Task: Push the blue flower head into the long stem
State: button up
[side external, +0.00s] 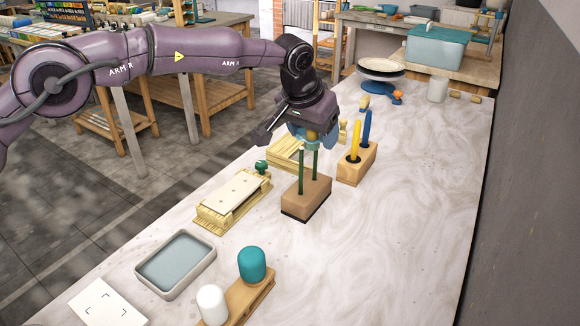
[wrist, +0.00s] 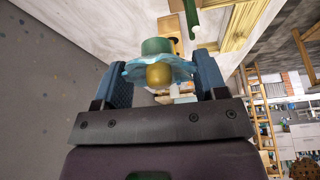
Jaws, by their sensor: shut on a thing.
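The blue flower head (side external: 313,134) has a gold centre and a green collar. In the wrist view the flower head (wrist: 158,74) sits between the two fingers. My gripper (wrist: 160,80) is shut on it; in the side view my gripper (side external: 312,130) is just above a brown block (side external: 306,199). Two green stems stand upright in the block: a left stem (side external: 301,172) and a right stem (side external: 316,162). The head is close to the stem tops. The right stem's top is hard to make out against it, so I cannot tell whether they touch or which stem is longer.
A wooden block (side external: 356,172) with a yellow and a blue stick stands to the right. A slatted wooden frame (side external: 286,154) lies behind, and a pale board (side external: 232,199) with a green knob to the left. A grey tray (side external: 176,264) is in front. The table's right side is clear.

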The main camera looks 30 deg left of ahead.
aim_at(303, 129)
jog(key=w+a+r+m, duration=0.1)
jog(key=a, duration=0.1)
jog(key=w+a+r+m+h, duration=0.1)
jog(key=w+a+r, duration=0.1)
jog(key=shift+w+m, duration=0.1)
jog(key=shift+m, duration=0.3)
jog(key=shift+f, duration=0.1)
jog(key=shift+f, duration=2.45)
jog(key=o, duration=0.4)
jog(key=shift+f, duration=0.15)
jog(key=shift+c, duration=0.2)
jog(key=c, duration=0.8)
jog(key=shift+f, duration=1.35)
jog(key=o, duration=1.4)
